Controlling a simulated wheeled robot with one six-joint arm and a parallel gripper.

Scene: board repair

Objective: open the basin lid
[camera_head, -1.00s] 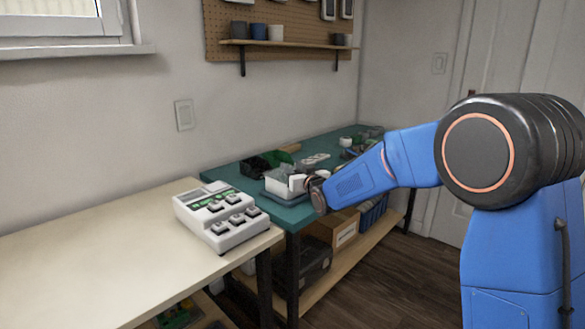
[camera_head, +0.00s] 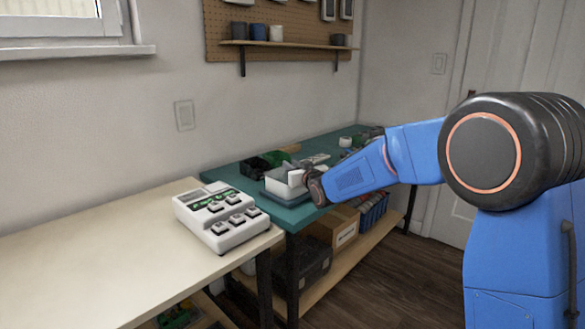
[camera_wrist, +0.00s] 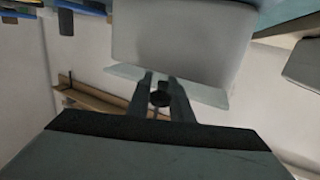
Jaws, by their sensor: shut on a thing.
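The basin (camera_head: 283,187) is a small white box near the front end of the green bench mat, and its white wall (camera_wrist: 180,35) fills the top of the wrist view. The basin lid (camera_wrist: 213,95) is a pale, translucent plate along the basin's edge, with a dark round knob (camera_wrist: 160,99). My gripper (camera_wrist: 160,84) is shut on this knob. In the head view, my gripper (camera_head: 298,178) is at the basin's right side and hides part of it. I cannot tell whether the lid and basin are apart.
A white device with several buttons (camera_head: 222,216) stands on the pale table at left. Dark and green items (camera_head: 266,161) lie behind the basin. A shelf with cups (camera_head: 285,43) hangs on the wall. A cardboard box (camera_head: 337,229) is under the bench.

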